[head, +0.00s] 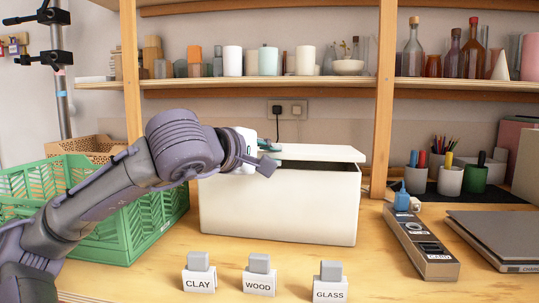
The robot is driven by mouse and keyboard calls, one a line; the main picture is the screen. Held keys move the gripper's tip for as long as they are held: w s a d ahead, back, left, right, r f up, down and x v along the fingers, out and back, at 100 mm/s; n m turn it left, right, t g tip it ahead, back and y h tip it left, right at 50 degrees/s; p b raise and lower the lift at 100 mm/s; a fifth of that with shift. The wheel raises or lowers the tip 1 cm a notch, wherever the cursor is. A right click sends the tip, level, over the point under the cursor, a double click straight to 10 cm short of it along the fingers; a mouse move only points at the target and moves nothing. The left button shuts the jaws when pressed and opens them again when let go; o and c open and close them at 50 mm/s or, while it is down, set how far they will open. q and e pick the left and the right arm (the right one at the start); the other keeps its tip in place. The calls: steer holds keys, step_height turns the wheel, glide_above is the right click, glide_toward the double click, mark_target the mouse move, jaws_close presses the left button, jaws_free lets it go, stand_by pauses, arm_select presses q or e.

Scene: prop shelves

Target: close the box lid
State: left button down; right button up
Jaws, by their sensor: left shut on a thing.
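The white box (280,205) stands on the wooden table in the middle of the head view. Its flat white lid (330,153) lies over the top, with a dark gap under it along the front and right side. The lid looks slightly raised rather than flush. My left gripper (271,157) is at the lid's left part, near the box's front top edge. It is shut on the lid, though the arm and wrist hide part of the contact. My right gripper is not in view.
A green crate (150,222) stands left of the box, behind my left arm. Block holders labelled CLAY (199,283), WOOD (259,284) and GLASS (329,289) stand in front. A shelf (230,83) runs above.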

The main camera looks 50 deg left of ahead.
arm_select(q)
steer(key=shift+f, duration=0.15)
steer(key=c, duration=1.1)
jaws_free()
steer(key=shift+w, duration=0.1)
steer(key=shift+o, duration=0.2)
steer(key=shift+s+r, duration=0.25)
steer(key=shift+s, duration=0.2)
steer(key=v, duration=1.1)
steer(key=shift+f, duration=0.1)
